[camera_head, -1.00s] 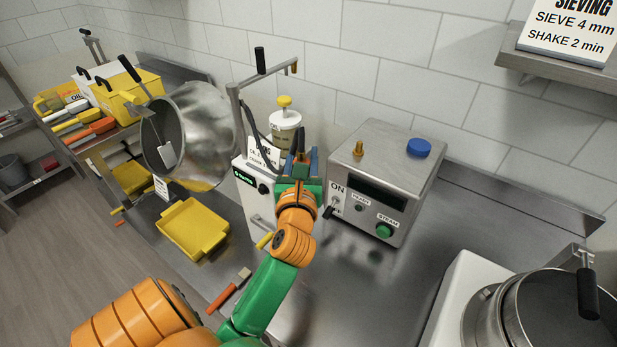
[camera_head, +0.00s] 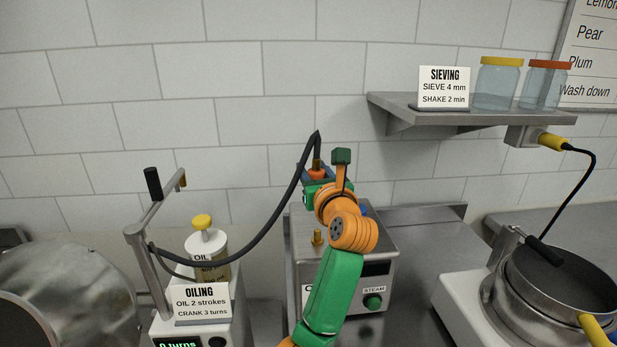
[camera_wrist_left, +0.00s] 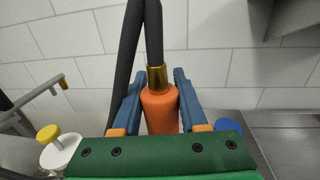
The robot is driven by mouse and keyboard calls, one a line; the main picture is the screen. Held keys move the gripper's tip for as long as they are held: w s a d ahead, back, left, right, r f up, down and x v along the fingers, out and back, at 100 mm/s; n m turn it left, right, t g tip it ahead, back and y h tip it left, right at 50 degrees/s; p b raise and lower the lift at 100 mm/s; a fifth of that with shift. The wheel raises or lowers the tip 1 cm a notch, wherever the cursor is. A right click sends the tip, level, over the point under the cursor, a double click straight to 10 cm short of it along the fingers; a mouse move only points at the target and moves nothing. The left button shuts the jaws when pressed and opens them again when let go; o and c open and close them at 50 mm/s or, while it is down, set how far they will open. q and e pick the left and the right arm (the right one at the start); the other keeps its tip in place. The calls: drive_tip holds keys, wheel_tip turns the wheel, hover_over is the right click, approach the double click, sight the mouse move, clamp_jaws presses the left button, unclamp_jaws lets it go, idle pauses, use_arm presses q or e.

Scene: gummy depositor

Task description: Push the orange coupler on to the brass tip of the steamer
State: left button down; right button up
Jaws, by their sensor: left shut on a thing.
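The orange coupler (camera_head: 316,173) has a brass collar and a black hose rising from it. My left gripper (camera_head: 317,169) is shut on the coupler and holds it upright above the steamer (camera_head: 300,247). In the left wrist view the coupler (camera_wrist_left: 160,112) sits between the blue fingers of the gripper (camera_wrist_left: 159,98). The brass tip (camera_head: 317,237) stands on the steamer's top. In the head view it appears below the coupler, clearly apart from it. The wrist view does not show the tip. My right gripper is not in view.
The black hose (camera_head: 262,255) loops left toward the oiling machine (camera_head: 165,332) with its crank (camera_head: 152,183) and yellow-topped oil pot (camera_head: 203,240). A shelf (camera_head: 440,115) with a sign and jars is at upper right. The sieve machine (camera_head: 465,310) stands right.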

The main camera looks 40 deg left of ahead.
use_arm(q)
drive_tip(key=shift+w+d, duration=0.3)
drive_tip(key=shift+w, duration=0.1)
wheel_tip(320, 180, down, 7)
drive_tip(key=b, duration=0.5)
drive_tip(key=shift+s+r, duration=0.15)
drive_tip(key=shift+r, duration=0.15)
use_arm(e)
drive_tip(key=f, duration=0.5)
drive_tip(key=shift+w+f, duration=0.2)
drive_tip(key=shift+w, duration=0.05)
use_arm(q)
drive_tip(key=shift+s+a, duration=0.1)
drive_tip(key=shift+s, duration=0.05)
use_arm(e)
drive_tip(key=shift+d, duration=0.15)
